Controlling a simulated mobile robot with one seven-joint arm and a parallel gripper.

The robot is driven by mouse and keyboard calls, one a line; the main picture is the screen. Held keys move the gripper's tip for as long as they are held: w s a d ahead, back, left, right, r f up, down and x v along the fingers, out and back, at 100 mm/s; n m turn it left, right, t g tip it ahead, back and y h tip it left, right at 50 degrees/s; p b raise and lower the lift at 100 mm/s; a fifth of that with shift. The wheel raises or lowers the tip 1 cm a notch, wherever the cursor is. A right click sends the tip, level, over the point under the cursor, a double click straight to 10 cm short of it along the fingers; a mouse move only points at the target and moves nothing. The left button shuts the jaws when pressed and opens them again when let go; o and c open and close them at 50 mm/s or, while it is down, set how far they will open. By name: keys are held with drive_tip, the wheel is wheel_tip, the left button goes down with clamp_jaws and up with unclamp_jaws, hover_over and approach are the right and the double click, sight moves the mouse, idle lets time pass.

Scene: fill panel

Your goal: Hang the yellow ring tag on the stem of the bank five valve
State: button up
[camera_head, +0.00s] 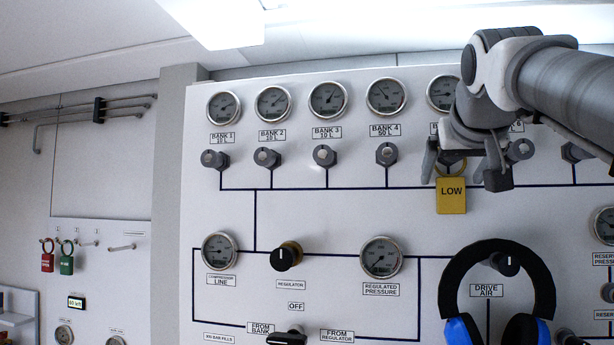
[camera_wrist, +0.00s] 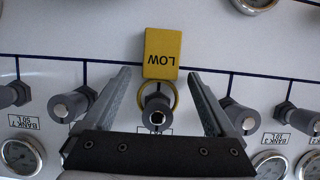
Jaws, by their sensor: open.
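The yellow ring tag (camera_head: 451,196), marked LOW, hangs against the white panel below my gripper (camera_head: 464,178). In the wrist view, which is upside down, the tag (camera_wrist: 162,54) lies flat and its ring (camera_wrist: 174,92) appears around the stem of the centre valve (camera_wrist: 156,112), behind the knob's end. By its place between bank four and bank six, this is the bank five valve; its label is mostly hidden by my gripper. My gripper (camera_wrist: 160,75) is open, one finger on each side of the valve, apart from the tag. In the head view my gripper hides this valve.
The bank four valve (camera_head: 386,154) and bank six valve (camera_head: 519,150) stick out close on either side. Gauges sit above the valve row. Black-and-blue ear defenders (camera_head: 497,250) hang below right. Red (camera_head: 47,262) and green (camera_head: 66,264) tags hang on hooks at left.

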drive_tip(key=v, duration=1.7)
drive_tip(key=w+a+f+n+g+y+b, duration=0.1)
drive_tip(key=a+f+g+b, duration=0.1)
drive_tip(key=f, duration=1.2)
drive_tip(key=w+a+f+n+g+y+b, duration=0.1)
drive_tip(key=a+f+g+b, duration=0.15)
drive_tip(key=f, duration=1.15)
drive_tip(key=s+a+f+g+b, duration=0.1)
drive_tip(key=s+f, duration=0.1)
drive_tip(key=f, duration=0.7)
drive_tip(key=s+a+f+y+b, duration=0.1)
drive_tip(key=s+a+f, duration=0.1)
drive_tip(key=f, duration=0.8)
drive_tip(key=s+a+f+n+g+b, duration=0.1)
drive_tip(key=s+f, duration=0.2)
drive_tip(key=f, duration=0.7)
drive_tip(key=shift+s+g+y, duration=0.3)
drive_tip(key=shift+g, duration=0.05)
